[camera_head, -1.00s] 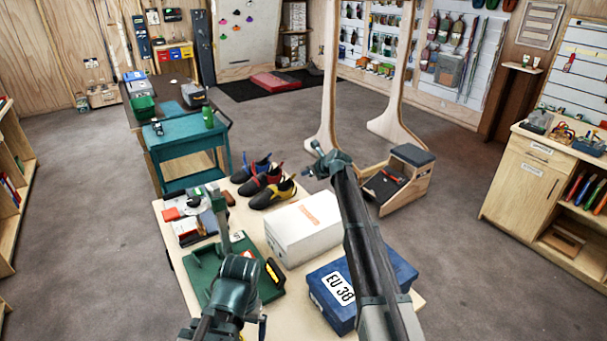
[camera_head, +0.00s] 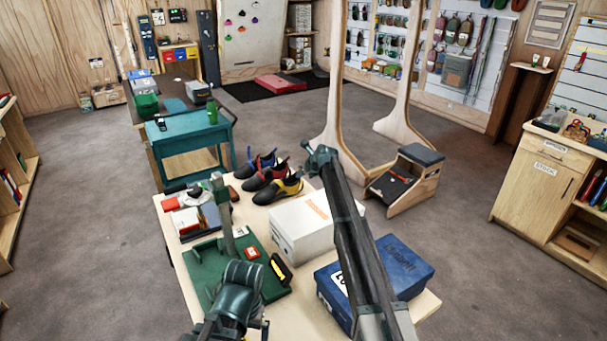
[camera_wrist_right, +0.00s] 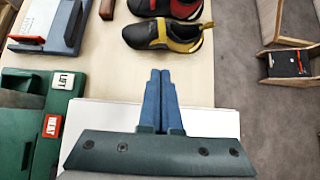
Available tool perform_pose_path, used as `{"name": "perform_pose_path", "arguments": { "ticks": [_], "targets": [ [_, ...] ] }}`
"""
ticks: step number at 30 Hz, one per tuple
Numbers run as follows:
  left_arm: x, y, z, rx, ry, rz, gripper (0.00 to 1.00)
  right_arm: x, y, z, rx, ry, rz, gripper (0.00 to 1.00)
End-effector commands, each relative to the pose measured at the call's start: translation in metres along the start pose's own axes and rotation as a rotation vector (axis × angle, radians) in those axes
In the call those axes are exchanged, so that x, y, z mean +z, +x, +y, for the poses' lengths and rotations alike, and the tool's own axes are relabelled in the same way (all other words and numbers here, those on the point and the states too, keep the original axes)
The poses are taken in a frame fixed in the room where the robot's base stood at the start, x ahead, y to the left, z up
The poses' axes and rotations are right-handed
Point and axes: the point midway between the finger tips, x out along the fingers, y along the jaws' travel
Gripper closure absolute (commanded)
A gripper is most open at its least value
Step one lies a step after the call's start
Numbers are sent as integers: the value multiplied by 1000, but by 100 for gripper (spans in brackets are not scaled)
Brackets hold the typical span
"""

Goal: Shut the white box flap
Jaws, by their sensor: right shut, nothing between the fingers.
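The white box (camera_head: 300,230) with an orange label stands on the light wooden table, right of the green case. Its top looks flat in the head view; I cannot make out a separate raised flap. In the right wrist view its white surface (camera_wrist_right: 215,122) lies under my right gripper. My right gripper (camera_head: 311,148) is above the far side of the box in the head view. In the wrist view its blue fingers (camera_wrist_right: 160,76) are together and empty, pointing toward the shoes. My left arm is over the green case; its fingertips cannot be made out.
A blue shoebox (camera_head: 400,268) sits right of the white box, partly behind my right arm. Black climbing shoes (camera_head: 278,184) stand behind it. The green case (camera_head: 205,262) lies to the left. A teal cart (camera_head: 190,138) and a wooden step (camera_head: 405,180) stand beyond the table.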

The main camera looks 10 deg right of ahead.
Motion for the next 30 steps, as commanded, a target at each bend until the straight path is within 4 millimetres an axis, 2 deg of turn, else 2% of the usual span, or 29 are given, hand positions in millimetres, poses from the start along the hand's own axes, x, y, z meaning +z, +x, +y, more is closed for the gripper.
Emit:
{"name": "perform_pose_path", "arguments": {
  "ticks": [3,9,30],
  "targets": [
    [0,4,0,0,0,0,0,-3,14,-2,-1,0,55,100],
    [0,8,1,0,0,0,0,-9,25,-1,-1,1,115,100],
    [0,9,1,0,0,0,0,-12,28,-1,-3,2,139,100]
  ]
}}
